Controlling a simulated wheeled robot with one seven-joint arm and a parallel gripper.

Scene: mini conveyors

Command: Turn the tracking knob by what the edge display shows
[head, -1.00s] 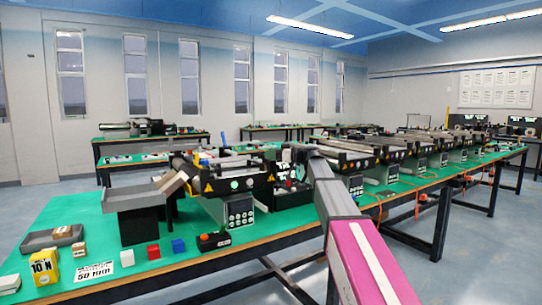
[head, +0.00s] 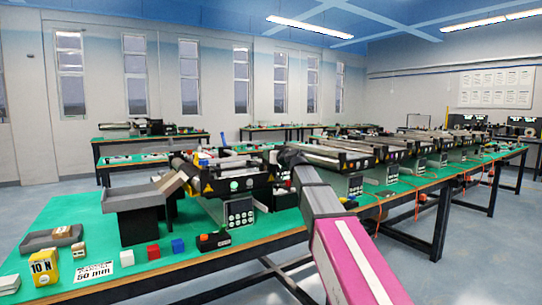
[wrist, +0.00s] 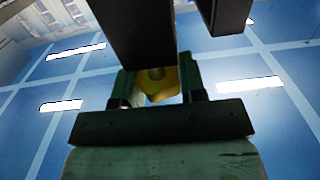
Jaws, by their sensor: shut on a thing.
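I cannot make out a reading on any edge display.
Two dark beams (wrist: 130,30) cross the wrist view close above the gripper, with the ceiling behind.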

